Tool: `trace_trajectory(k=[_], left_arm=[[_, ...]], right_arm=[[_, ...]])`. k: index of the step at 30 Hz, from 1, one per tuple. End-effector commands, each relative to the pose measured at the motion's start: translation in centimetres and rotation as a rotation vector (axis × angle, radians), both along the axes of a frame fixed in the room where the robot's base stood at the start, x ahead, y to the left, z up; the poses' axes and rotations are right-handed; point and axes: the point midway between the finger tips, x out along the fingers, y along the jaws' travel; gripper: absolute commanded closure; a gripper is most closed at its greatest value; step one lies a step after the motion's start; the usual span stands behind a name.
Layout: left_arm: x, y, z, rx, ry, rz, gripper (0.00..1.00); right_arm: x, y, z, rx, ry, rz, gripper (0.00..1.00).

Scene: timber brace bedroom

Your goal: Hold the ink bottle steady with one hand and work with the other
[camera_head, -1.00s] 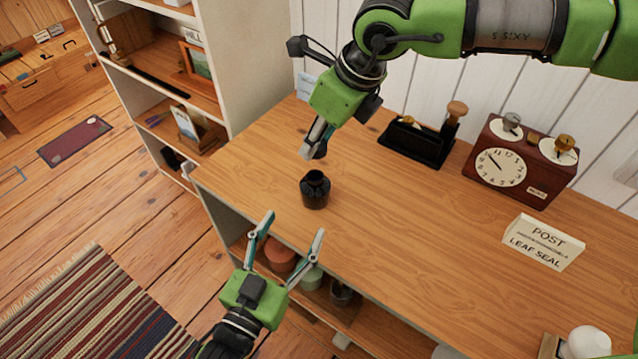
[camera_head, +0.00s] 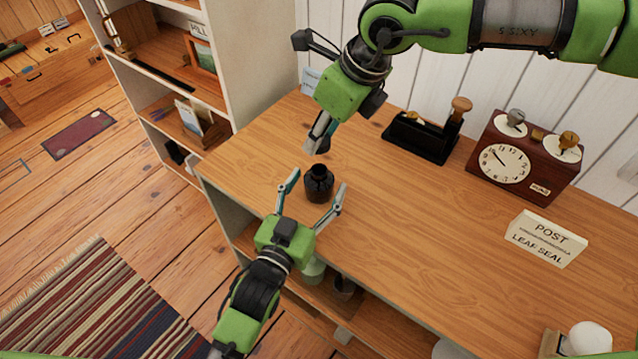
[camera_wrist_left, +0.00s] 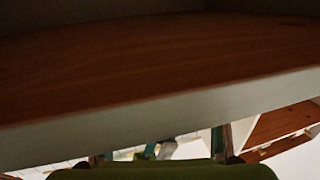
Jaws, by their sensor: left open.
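The black ink bottle (camera_head: 319,186) stands upright near the left front of the wooden desk (camera_head: 420,240). My left gripper (camera_head: 314,187) is open, one fingertip to the left of the bottle and one to the right. A small gap shows on each side. My right gripper (camera_head: 320,146) points down just above and behind the bottle's mouth. A small dark shape shows by its fingertips; whether it is a held thing or a finger I cannot tell.
A black stand with a wooden knob (camera_head: 425,138), a dark-red clock box (camera_head: 522,165) and a sign (camera_head: 545,239) stand along the back and right. A shelf unit (camera_head: 250,70) rises at the left. The desk's middle is clear.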

Motion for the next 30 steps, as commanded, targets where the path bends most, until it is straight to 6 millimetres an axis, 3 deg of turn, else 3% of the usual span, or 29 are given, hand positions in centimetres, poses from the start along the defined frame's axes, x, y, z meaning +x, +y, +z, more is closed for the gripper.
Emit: trace_trajectory(k=[6,14,15,21,22,26,30], left_arm=[[1.3,-0.6,0.0,0.001,0.000,0.000,0.36],[1.4,-0.6,0.0,0.001,0.001,0.000,0.36],[1.4,-0.6,0.0,0.001,0.001,0.000,0.38],[1.4,-0.6,0.0,0.001,0.000,0.000,0.90],[1.4,-0.6,0.0,0.001,0.000,0.000,0.95],[1.4,-0.6,0.0,0.001,0.000,0.000,0.95],[1.4,-0.6,0.0,0.001,0.000,0.000,0.95]], right_arm=[[0.0,0.0,0.0,0.000,0.000,0.000,0.78],[0.0,0.0,0.0,0.000,0.000,0.000,0.78],[0.0,0.0,0.0,0.000,0.000,0.000,0.78],[0.0,0.0,0.0,0.000,0.000,0.000,0.78],[0.0,0.0,0.0,0.000,0.000,0.000,0.78],[0.0,0.0,-0.6,0.001,0.002,0.000,0.78],[-0.1,0.0,-2.8,0.005,0.007,0.001,0.78]])
